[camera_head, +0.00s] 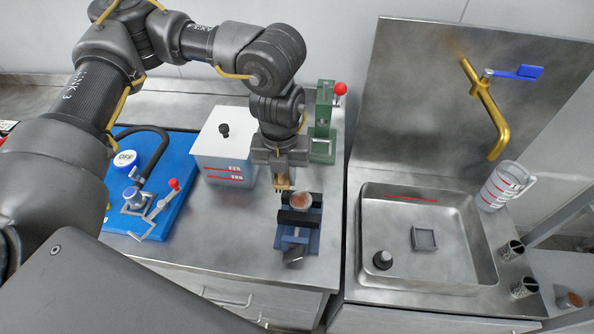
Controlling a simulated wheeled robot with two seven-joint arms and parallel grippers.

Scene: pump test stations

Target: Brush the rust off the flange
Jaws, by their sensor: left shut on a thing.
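The flange (302,200) is a small round disc with a reddish-brown, rusty-looking face. It sits at the dark jaws of a blue vise (297,236) on the steel counter. My left gripper (283,184) points down just behind and to the left of the flange. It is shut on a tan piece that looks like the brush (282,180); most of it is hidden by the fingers. I cannot tell whether the brush touches the flange. My right gripper is not in view.
A white lidded box (223,150) and a green press with a red knob (323,130) stand behind. A blue board (170,195) with pump parts lies left. Right is a sink (400,208) with a brass tap (486,108) and a measuring jug (503,186).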

